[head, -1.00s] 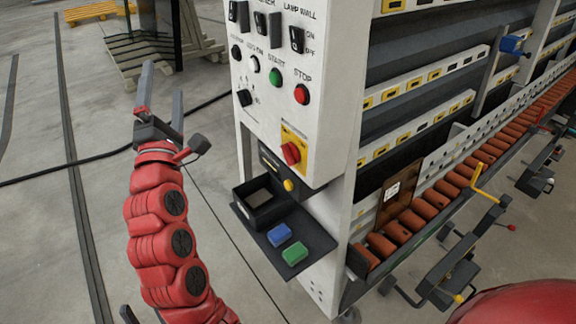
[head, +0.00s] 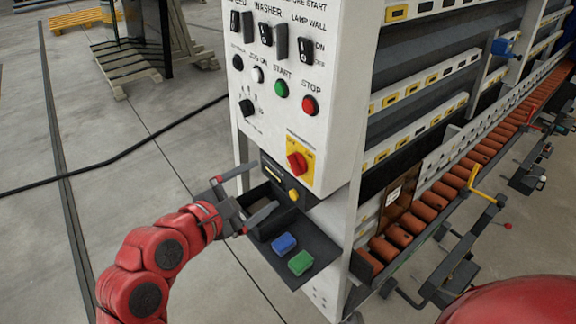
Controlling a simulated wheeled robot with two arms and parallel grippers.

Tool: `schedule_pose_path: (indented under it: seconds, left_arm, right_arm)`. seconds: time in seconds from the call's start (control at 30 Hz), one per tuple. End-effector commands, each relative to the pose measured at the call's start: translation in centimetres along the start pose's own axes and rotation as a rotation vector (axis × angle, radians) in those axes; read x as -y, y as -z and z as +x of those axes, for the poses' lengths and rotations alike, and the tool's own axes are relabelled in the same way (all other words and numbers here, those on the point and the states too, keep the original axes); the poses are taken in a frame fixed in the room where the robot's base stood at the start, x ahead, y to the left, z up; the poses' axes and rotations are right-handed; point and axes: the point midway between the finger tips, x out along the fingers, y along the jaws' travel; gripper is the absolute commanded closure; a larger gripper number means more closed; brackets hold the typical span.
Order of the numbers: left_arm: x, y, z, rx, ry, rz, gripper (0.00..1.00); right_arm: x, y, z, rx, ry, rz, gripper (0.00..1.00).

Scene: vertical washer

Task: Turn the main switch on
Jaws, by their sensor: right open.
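The main switch (head: 298,162) is a red rotary knob on a yellow plate, low on the white control panel. Its knob looks tilted, and the small lettering around it is too blurred to read. My right gripper (head: 266,186) is open and empty. Its two fingers point right toward the panel, below and left of the switch, apart from the knob. The fingers show in front of the black bin under the panel. My left gripper is not in view.
A black shelf (head: 322,247) juts out below the panel, with a blue block (head: 284,243) and a green block (head: 300,263). Above the switch are a green start button (head: 281,88) and a red stop button (head: 310,106). Open floor lies left.

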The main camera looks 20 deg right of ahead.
Motion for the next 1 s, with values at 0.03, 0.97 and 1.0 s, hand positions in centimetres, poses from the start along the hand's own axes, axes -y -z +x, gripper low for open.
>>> schedule_pose_path:
  seconds: [0.03,0.97,1.0]
  left_arm:
    - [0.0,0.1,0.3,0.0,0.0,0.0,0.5]
    - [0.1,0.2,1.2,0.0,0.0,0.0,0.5]
    - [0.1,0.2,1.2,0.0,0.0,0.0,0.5]
  right_arm:
    - [0.1,-0.1,1.4,0.003,0.008,-0.001,0.05]
    - [0.0,0.1,10.9,-0.001,-0.002,0.001,0.14]
    - [-0.1,0.1,10.9,-0.001,-0.002,0.001,0.21]
